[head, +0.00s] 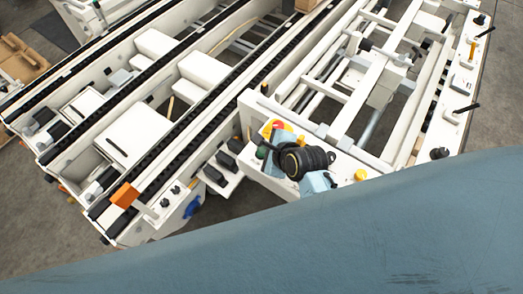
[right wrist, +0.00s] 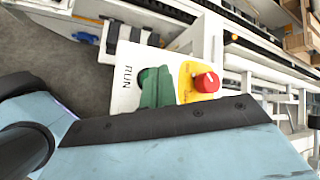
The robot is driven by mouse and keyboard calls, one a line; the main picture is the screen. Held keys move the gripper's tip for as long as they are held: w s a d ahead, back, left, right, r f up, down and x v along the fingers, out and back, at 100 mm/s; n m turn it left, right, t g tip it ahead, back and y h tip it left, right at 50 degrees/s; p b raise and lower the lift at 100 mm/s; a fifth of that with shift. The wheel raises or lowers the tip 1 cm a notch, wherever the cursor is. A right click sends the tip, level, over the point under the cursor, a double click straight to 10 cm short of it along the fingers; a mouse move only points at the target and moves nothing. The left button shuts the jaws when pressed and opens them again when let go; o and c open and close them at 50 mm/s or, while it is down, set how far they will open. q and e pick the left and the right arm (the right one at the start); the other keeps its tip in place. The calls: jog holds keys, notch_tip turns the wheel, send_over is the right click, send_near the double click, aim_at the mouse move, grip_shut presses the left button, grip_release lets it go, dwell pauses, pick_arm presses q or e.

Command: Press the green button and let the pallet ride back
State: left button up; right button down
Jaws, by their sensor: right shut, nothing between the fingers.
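The white control panel carries the word RUN and a green button (right wrist: 142,78), mostly hidden behind my right gripper (right wrist: 158,90). The gripper's dark green fingers are shut, empty and right at the button; I cannot tell whether they touch or press it. The red emergency stop (right wrist: 207,82) on its yellow plate sits beside them. In the head view my right gripper (head: 269,153) reaches down at the panel corner, next to the yellow plate (head: 277,127). My left gripper is not in view. I cannot make out the pallet clearly.
The white conveyor frame (head: 130,135) with black chain tracks runs diagonally at the left. A second white frame with rollers (head: 345,90) lies beyond the panel. An orange block (head: 125,195) sits at the conveyor's near end. Grey floor (head: 60,230) shows at the lower left.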

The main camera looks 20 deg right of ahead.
jog(key=shift+f, duration=0.1)
dwell(0.6)
jog(key=shift+f, duration=0.35)
